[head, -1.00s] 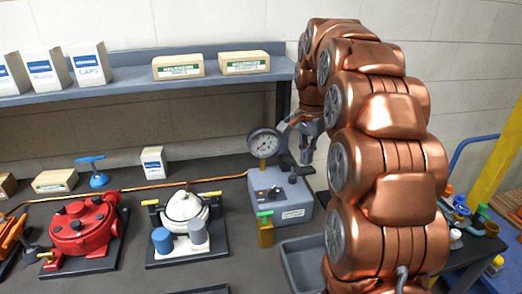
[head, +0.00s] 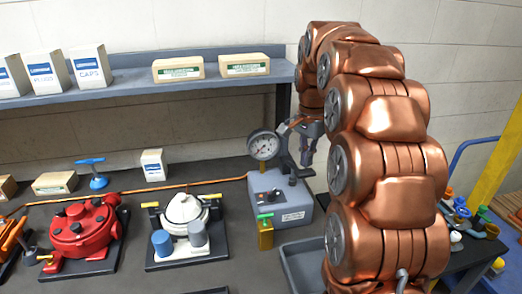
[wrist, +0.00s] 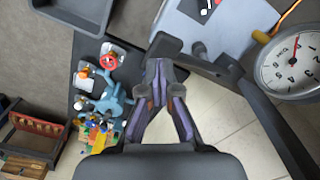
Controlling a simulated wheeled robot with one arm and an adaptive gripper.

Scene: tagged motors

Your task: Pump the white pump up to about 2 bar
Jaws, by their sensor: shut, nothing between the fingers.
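The white pump (head: 184,209) sits on a dark base plate on the bench in the head view, with blue and grey cylinders at its front. A grey box (head: 292,212) with a dark lever (head: 283,152) and a round gauge (head: 264,145) stands to its right. In the wrist view the gauge (wrist: 293,64) shows a red needle pointing nearly straight up in the picture; its exact reading is unclear. The lever (wrist: 266,112) runs past the gauge there. My gripper (wrist: 160,66) is shut and empty, its fingertips close by the lever's dark crossbar (wrist: 164,43). Contact is unclear.
A red pump (head: 84,226) stands left of the white one. An orange hose (head: 150,187) crosses the bench to the grey box. Cartons stand on the shelf (head: 135,84) behind.

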